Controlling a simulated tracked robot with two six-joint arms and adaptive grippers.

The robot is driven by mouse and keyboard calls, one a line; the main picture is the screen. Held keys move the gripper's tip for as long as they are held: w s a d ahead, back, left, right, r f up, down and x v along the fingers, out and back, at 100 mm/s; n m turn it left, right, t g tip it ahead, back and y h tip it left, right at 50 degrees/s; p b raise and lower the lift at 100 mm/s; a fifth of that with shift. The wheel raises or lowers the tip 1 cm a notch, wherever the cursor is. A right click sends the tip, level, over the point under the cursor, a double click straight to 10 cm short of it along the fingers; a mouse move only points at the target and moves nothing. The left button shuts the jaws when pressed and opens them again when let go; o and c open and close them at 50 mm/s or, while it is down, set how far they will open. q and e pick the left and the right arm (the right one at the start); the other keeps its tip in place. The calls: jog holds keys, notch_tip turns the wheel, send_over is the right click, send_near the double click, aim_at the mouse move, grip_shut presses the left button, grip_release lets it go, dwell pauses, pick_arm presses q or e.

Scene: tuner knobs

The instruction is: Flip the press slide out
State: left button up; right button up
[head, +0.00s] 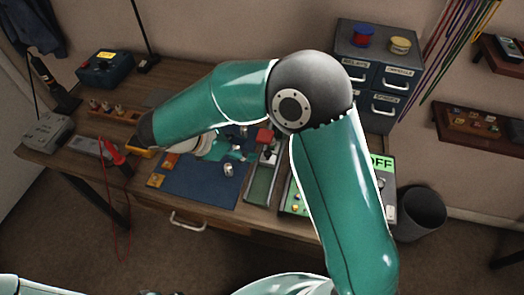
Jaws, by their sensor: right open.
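My right arm crosses the view, and its right gripper (236,151) is over the back part of the blue mat on the bench, open, partly hidden by my own forearm. A narrow green-floored rail unit (262,185) stands right of the mat, with a red block (265,135) at its back end. I cannot tell for sure which part is the press slide. A panel (296,202) with small knobs stands further right, largely hidden behind my arm; a green sign reading OFF (381,162) shows beside it. My left gripper is not in view.
The blue mat (195,185) holds small metal parts (228,169). Meters, a red probe (111,152) and a blue box (104,67) occupy the bench's left. A grey drawer cabinet (375,55) stands at the back right. A dark bin (421,212) is on the floor.

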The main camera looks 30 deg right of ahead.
aim_at(262, 161)
jog(key=x, duration=0.7)
jog(key=shift+d+f, duration=0.25)
grip_shut()
